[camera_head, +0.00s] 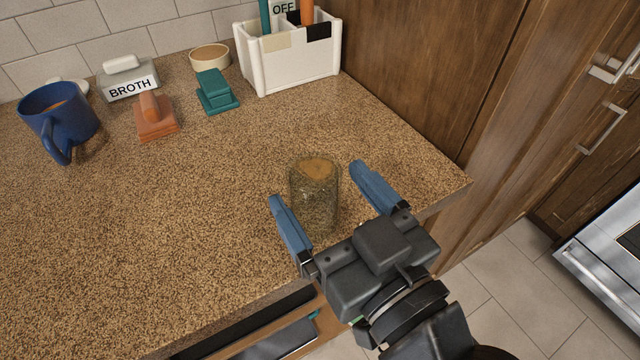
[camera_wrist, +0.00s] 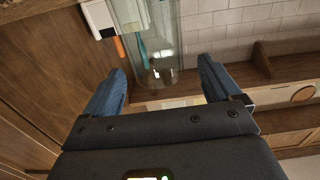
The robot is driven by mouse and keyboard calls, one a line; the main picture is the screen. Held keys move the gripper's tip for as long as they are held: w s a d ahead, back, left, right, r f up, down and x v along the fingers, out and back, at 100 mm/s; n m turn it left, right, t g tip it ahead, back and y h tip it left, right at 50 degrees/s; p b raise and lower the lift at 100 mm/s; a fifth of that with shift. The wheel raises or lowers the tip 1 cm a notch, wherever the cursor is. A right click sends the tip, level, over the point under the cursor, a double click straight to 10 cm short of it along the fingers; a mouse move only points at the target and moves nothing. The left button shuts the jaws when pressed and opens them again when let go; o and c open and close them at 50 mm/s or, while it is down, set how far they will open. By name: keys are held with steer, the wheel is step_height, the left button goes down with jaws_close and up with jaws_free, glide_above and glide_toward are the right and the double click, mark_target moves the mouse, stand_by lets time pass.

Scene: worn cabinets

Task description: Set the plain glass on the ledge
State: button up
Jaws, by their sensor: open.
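The plain glass (camera_head: 315,200) is clear and stands upright on the speckled countertop near its front right edge. It also shows in the wrist view (camera_wrist: 156,55), see-through, just beyond the fingers. My gripper (camera_head: 316,184) is open, with one blue finger on each side of the glass and visible gaps to it. In the wrist view my gripper (camera_wrist: 162,68) also has its fingers spread. A brown wooden ledge (camera_wrist: 285,73) runs along the tiled wall at the right of the wrist view; I cannot tell whether it is the task's ledge.
A white holder (camera_head: 290,65) with upright handles stands at the back beside the wooden cabinet side (camera_head: 430,60). A blue mug (camera_head: 58,115), a BROTH block (camera_head: 130,82), an orange piece (camera_head: 156,118) and a teal piece (camera_head: 214,93) stand behind left. The counter's left middle is clear.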

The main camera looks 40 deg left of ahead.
mark_target(302, 159)
steer(key=p+x, duration=0.1)
steer(key=x, duration=0.4)
steer(key=shift+w+a+r, duration=0.1)
steer(key=shift+w, duration=0.1)
steer(key=shift+r, duration=0.1)
steer(key=c, duration=1.2)
